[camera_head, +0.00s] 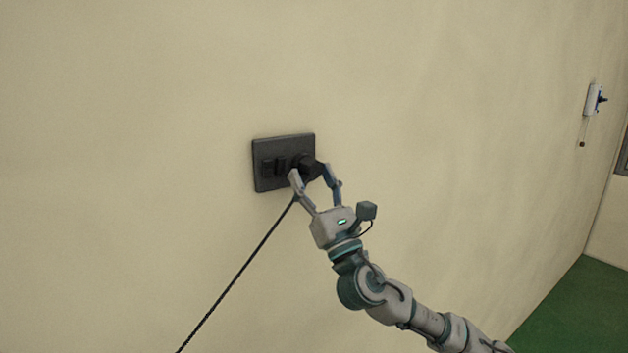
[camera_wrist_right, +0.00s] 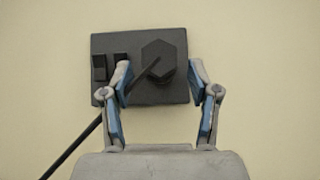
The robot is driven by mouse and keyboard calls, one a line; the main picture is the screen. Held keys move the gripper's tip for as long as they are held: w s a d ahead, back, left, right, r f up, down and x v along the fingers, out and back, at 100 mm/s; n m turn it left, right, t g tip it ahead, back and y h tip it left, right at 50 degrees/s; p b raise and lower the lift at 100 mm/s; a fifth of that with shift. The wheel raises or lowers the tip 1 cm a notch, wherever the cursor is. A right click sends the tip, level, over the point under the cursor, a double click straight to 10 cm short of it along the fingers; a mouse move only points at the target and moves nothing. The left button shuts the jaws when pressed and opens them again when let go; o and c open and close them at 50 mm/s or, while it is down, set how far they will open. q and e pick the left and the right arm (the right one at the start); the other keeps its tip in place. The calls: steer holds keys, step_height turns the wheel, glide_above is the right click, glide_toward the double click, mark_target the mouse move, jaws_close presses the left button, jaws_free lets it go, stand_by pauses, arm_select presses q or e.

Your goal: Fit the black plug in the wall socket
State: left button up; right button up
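The black plug (camera_wrist_right: 158,58) has a hexagonal body and sits against the right part of the dark wall socket plate (camera_wrist_right: 179,94); its prongs are hidden. In the head view the plug (camera_head: 308,167) is at the same place on the socket plate (camera_head: 283,145). My right gripper (camera_head: 311,172) is in front of the plate, with one finger on either side of the plug. In the right wrist view, gaps show between the plug and both fingertips of the gripper (camera_wrist_right: 160,73), so it looks open. My left gripper is not in view.
A black cord (camera_head: 240,272) runs from the plug area down to the lower left. Two dark switches (camera_wrist_right: 109,67) sit on the plate's left part. A white wall fixture (camera_head: 593,99) is far right. The surrounding wall is bare.

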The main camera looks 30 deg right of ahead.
steer(key=shift+s+f, duration=0.1)
steer(key=shift+f, duration=0.05)
steer(key=v, duration=1.1)
steer(key=shift+s+f, duration=0.2)
steer(key=shift+f, duration=0.1)
steer(key=shift+d, duration=0.1)
